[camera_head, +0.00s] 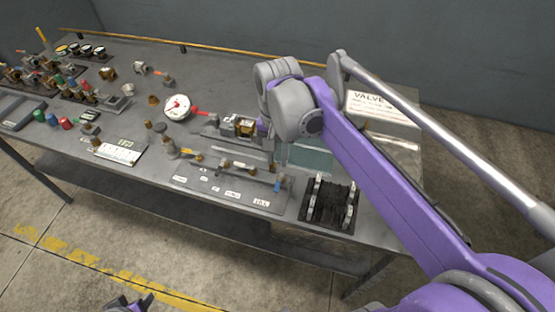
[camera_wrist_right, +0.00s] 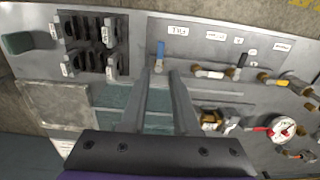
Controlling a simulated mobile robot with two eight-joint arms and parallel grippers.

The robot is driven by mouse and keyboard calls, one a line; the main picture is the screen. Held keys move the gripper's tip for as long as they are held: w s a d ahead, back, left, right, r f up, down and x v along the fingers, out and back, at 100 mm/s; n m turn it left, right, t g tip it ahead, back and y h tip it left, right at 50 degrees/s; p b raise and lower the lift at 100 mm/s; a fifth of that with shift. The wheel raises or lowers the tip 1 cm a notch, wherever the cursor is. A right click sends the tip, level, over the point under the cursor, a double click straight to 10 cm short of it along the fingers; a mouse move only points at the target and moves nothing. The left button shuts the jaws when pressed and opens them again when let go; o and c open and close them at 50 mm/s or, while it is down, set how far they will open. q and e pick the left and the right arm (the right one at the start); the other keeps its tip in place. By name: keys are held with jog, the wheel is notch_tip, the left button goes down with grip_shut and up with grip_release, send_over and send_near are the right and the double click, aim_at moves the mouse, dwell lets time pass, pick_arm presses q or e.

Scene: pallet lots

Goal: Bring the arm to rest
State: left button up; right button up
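My right arm (camera_head: 385,175) is purple and reaches from the lower right over the grey workbench (camera_head: 215,85). Its wrist (camera_head: 292,108) is above the bench, and its fingers are mostly hidden in the head view. In the right wrist view, the right gripper (camera_wrist_right: 160,75) has its two grey fingers apart with nothing held between them. The fingertips point toward a blue-handled valve (camera_wrist_right: 160,50), which also shows in the head view (camera_head: 277,185); contact cannot be judged. Part of my left gripper (camera_head: 128,303) shows at the bottom edge, cut off, away from the bench.
A white gauge (camera_head: 177,107) and a labelled valve panel (camera_head: 225,190) are on the bench. A black rack (camera_head: 330,203) is at the front right. A VALVE sign (camera_head: 380,107) stands behind my arm. Several fittings crowd the left. The floor in front is clear.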

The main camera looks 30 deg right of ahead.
dwell(0.4)
jog(key=s+a+f+n+t, duration=0.5)
jog(key=s+a+f+n, duration=0.2)
jog(key=s+f+n, duration=0.2)
notch_tip(320, 180, down, 2)
jog(key=shift+s+f+n, duration=0.15)
jog(key=shift+s+n, duration=0.25)
jog(key=shift+s, duration=0.25)
